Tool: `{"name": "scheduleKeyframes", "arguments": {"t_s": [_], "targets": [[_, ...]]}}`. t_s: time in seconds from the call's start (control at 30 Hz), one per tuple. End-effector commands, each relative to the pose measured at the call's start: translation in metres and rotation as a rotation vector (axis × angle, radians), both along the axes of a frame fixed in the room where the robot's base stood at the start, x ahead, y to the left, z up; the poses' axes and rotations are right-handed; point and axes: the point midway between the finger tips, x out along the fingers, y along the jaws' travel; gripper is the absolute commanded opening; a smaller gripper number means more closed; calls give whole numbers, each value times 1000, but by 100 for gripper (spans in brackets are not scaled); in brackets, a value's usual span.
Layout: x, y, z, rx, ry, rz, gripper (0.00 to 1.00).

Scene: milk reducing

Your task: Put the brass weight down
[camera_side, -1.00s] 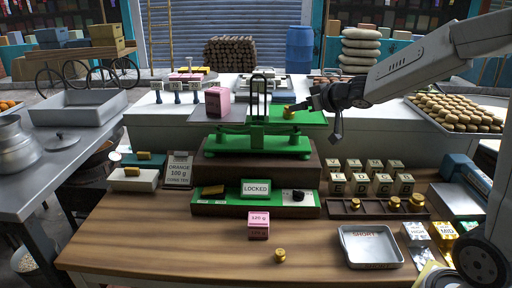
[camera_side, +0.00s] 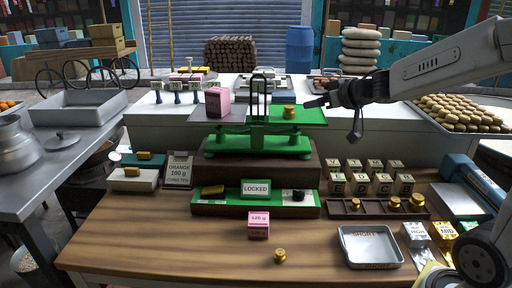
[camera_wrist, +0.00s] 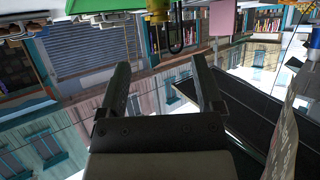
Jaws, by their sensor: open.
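The brass weight (camera_side: 289,112) stands upright on the green right-hand pan (camera_side: 312,117) of the balance scale (camera_side: 258,142). My gripper (camera_side: 312,103) is just to the right of the weight and apart from it. In the wrist view my gripper (camera_wrist: 160,80) has its two fingers spread with nothing between them. The weight also shows at the top edge of the wrist view (camera_wrist: 158,8), beyond the fingertips. A pink block (camera_side: 217,101) sits on the left pan. A sign on the base reads LOCKED (camera_side: 256,187).
A second brass weight (camera_side: 280,256) and a pink 120 g box (camera_side: 258,225) stand on the wooden table (camera_side: 180,235). A metal tray (camera_side: 371,262) lies front right. A rack (camera_side: 345,213) holds several brass weights, with labelled cubes (camera_side: 361,188) behind it.

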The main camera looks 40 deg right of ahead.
Motion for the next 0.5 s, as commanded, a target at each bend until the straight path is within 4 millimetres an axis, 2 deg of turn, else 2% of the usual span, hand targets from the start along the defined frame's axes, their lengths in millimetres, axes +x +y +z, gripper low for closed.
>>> {"name": "scheduleKeyframes", "arguments": {"t_s": [0.33,0.5], "targets": [[0,1,-1,1,2,-1,85],[-1,5,-12,-3,24,-17,85]]}}
